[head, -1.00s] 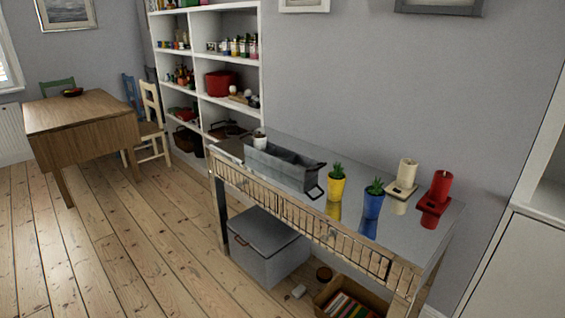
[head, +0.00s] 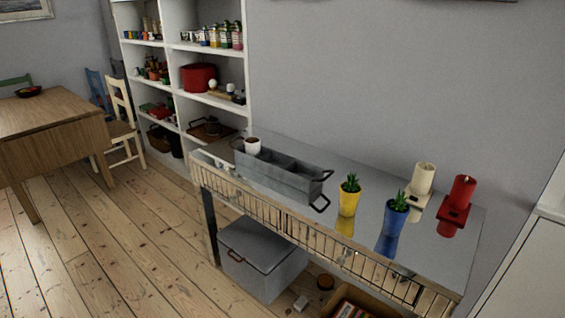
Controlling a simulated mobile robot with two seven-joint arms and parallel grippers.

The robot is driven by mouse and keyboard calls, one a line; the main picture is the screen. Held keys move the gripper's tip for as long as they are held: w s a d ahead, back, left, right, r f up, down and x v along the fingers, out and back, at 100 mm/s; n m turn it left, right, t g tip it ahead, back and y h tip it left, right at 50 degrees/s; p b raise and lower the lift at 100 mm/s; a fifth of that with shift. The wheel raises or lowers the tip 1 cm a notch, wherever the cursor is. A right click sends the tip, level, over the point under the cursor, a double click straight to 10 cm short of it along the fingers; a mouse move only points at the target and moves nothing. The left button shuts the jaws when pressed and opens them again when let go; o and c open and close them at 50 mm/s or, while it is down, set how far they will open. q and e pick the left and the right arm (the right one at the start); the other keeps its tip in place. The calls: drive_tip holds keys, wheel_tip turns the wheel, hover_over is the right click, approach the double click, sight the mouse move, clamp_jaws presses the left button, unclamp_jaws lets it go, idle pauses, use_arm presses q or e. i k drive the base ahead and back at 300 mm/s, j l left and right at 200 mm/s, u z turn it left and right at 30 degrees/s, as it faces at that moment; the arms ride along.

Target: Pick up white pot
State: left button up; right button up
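A small white pot (head: 253,147) with dark contents sits at the left end of a grey compartment tray (head: 290,185). The tray has dark handles and stands on the left part of a grey-topped side table (head: 335,160) against the wall. I cannot tell whether the pot is inside the tray's end compartment or just behind it. Neither of my grippers is in the head view.
On the same table stand a yellow potted plant (head: 349,198), a blue potted plant (head: 394,218), a cream candle (head: 422,182) and a red candle (head: 460,195). A grey lidded box (head: 262,262) is underneath. Open floorboards (head: 110,235) lie at the left.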

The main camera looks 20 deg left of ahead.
sight(252, 144)
drive_tip(key=i+j+z, duration=0.1)
drive_tip(key=j, duration=0.25)
drive_tip(key=i+j+z, duration=0.1)
drive_tip(key=j, duration=0.25)
drive_tip(key=i+j, duration=0.25)
drive_tip(key=i+j+z, duration=0.15)
drive_tip(key=j, duration=0.3)
drive_tip(key=i+j+z, duration=0.1)
drive_tip(key=j, duration=0.25)
drive_tip(key=i+j+z, duration=0.1)
drive_tip(key=j, duration=0.3)
drive_tip(key=i+j+z, duration=0.1)
drive_tip(key=i+j, duration=0.3)
drive_tip(key=i+j+z, duration=0.1)
drive_tip(key=i+j, duration=0.25)
drive_tip(key=j, duration=0.2)
drive_tip(key=k, duration=0.45)
drive_tip(key=i, duration=0.45)
